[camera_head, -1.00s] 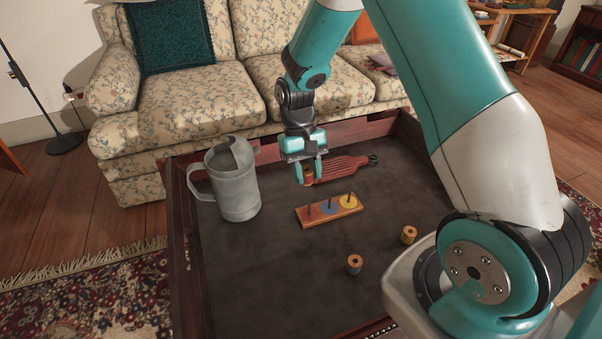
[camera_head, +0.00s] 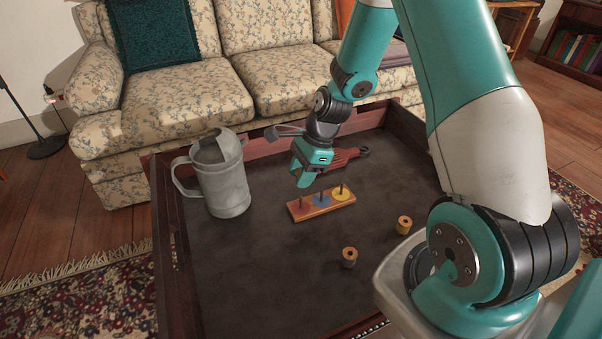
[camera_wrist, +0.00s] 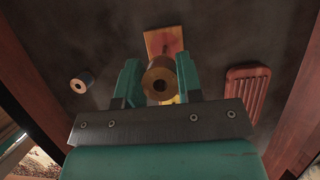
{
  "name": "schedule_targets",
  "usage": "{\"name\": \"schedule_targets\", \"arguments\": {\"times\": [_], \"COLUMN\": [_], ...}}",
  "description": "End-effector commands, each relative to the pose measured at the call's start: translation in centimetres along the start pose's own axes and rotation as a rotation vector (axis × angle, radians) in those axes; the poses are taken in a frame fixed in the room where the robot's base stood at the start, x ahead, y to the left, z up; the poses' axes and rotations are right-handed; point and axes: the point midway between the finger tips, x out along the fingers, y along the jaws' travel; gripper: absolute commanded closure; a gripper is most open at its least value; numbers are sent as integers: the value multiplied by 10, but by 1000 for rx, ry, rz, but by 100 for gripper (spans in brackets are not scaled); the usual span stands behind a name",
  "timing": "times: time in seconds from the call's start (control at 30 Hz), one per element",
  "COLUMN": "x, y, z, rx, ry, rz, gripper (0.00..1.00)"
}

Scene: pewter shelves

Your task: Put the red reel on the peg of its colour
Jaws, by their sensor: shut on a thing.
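My gripper (camera_head: 303,180) is shut on the red reel (camera_wrist: 160,78), held above the dark table behind the peg board. In the wrist view the reel's wooden end with its hole shows between the teal fingers (camera_wrist: 160,82); in the head view the gripper hides it. The orange peg board (camera_head: 318,213) has three pegs: the red one (camera_head: 301,203) at the left, the blue one (camera_head: 321,198) in the middle and the yellow one (camera_head: 342,190) at the right. All three pegs look bare. The board shows partly behind the reel in the wrist view (camera_wrist: 158,38).
Two other reels stand in front of the board, a blue-marked one (camera_head: 349,258) and a yellow one (camera_head: 404,225). A grey watering can (camera_head: 228,190) stands at the left. The front-left of the table is clear.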

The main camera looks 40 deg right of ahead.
Motion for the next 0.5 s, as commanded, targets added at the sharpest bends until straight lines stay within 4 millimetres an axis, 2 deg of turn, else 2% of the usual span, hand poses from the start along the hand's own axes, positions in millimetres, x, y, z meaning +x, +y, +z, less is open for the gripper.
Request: {"name": "schedule_targets", "arguments": {"times": [0.3,0.5], "x": [-2,14], "y": [0,0], "z": [4,-3], "rx": [-1,-1], "ry": [-6,-6], "rz": [1,1], "gripper": [89,89]}}
